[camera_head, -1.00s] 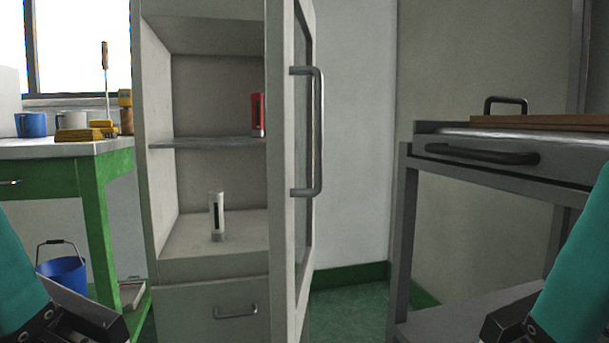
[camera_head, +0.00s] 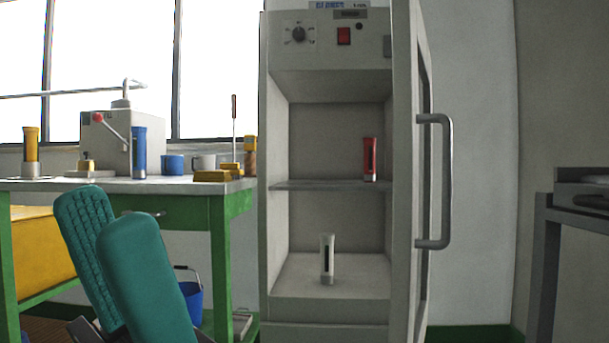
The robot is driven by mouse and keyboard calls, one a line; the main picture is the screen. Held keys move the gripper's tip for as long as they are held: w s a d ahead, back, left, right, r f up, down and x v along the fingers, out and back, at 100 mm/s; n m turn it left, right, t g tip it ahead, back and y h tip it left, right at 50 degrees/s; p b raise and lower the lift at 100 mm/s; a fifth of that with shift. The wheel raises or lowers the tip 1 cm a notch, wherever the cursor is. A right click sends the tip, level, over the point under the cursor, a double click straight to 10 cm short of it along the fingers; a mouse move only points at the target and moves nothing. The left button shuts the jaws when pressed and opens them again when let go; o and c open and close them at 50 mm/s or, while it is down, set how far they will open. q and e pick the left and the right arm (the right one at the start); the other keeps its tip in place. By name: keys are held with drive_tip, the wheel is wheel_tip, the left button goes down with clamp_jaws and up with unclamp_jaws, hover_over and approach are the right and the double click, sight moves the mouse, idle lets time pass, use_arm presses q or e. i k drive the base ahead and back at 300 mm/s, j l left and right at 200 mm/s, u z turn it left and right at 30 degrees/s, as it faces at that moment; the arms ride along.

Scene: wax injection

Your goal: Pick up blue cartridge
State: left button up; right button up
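The blue cartridge (camera_head: 139,152) stands upright on the green workbench at the left, in front of a grey machine and left of a blue mug. My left gripper (camera_head: 106,212) shows at the lower left, with two teal fingers. The fingers are apart, the ribbed inner pad of one is visible, and nothing is between them. The gripper appears below and slightly left of the blue cartridge, not touching it. My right gripper is out of view.
The workbench (camera_head: 180,186) also bears a yellow cartridge (camera_head: 31,151), the machine (camera_head: 108,133) with a red-knobbed lever, mugs and yellow blocks. A cabinet (camera_head: 330,309) with its door (camera_head: 405,200) open holds a red cartridge (camera_head: 369,159) and a white cartridge (camera_head: 327,258).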

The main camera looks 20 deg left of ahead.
sight(139, 138)
drive_tip(key=u, duration=1.5)
